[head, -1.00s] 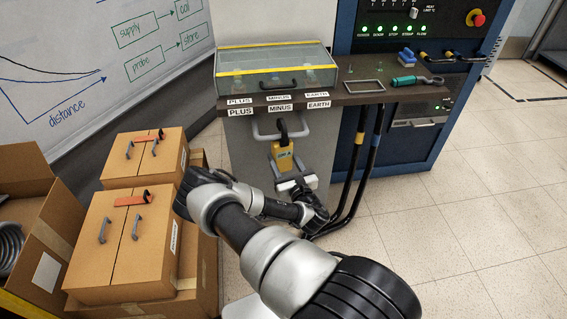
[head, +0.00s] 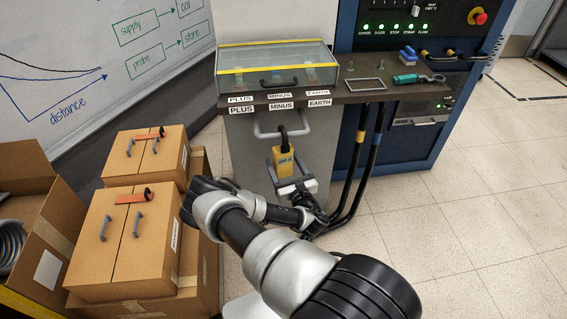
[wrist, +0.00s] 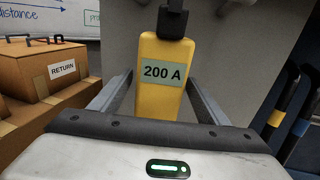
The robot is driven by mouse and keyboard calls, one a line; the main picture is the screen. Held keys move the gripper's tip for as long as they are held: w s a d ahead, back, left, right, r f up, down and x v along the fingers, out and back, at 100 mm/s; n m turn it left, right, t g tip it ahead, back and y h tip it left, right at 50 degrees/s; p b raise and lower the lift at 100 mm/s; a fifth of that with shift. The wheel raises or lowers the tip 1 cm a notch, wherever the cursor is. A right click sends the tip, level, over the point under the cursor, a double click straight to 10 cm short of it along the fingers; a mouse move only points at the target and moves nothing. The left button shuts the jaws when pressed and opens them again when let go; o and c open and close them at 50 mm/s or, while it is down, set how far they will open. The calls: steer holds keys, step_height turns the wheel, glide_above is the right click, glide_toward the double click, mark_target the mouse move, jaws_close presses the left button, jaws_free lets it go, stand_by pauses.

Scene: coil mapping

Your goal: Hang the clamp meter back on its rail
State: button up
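The clamp meter (head: 284,162) has a yellow body with a black jaw on top and a "200 A" label. It is roughly upright at the front of the grey cabinet. Its jaw overlaps the grey rail (head: 262,134) below the MINUS label; whether the jaw is around the bar or in front of it, I cannot tell. My gripper (head: 291,184) holds the meter's body from below. In the wrist view the meter (wrist: 158,100) stands between the two fingers, which lie along its sides. The top of the jaw is cut off there.
A glass-lidded case (head: 275,65) sits on the dark shelf (head: 345,92) above the rail. Black cables (head: 368,150) hang to the right. Cardboard boxes (head: 125,235) stand at the left. A blue equipment cabinet (head: 440,145) is behind. The floor at the right is clear.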

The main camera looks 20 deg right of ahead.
steer(key=shift+s, duration=0.15)
steer(key=s+a+p, duration=0.1)
steer(key=s+p, duration=0.2)
steer(key=s, duration=1.4)
steer(key=shift+a, duration=0.2)
